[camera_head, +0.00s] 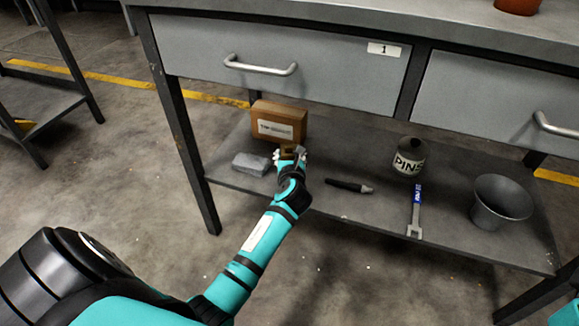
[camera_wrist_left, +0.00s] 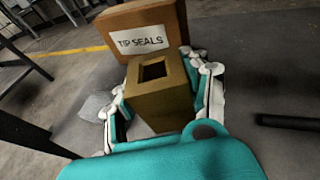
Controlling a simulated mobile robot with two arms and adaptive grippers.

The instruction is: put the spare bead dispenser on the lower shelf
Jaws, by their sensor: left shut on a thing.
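The spare bead dispenser seems to be the brown box-like block with a square opening in its top (camera_wrist_left: 160,95). My left gripper (camera_head: 289,155) is shut on it, with the fingers on both of its sides in the left wrist view (camera_wrist_left: 163,100). The block shows small in the head view (camera_head: 291,149), upright over the lower shelf (camera_head: 290,185), in front of a cardboard box. I cannot tell whether its base touches the shelf. My right gripper is not in view.
The shelf also holds a cardboard box marked TIP SEALS (camera_head: 278,124), a grey block (camera_head: 251,164), a dark pen-like tool (camera_head: 349,186), a PINS container (camera_head: 409,157), a blue-handled wrench (camera_head: 416,210) and a grey cup (camera_head: 500,203). Drawer 1 (camera_head: 330,70) hangs above.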

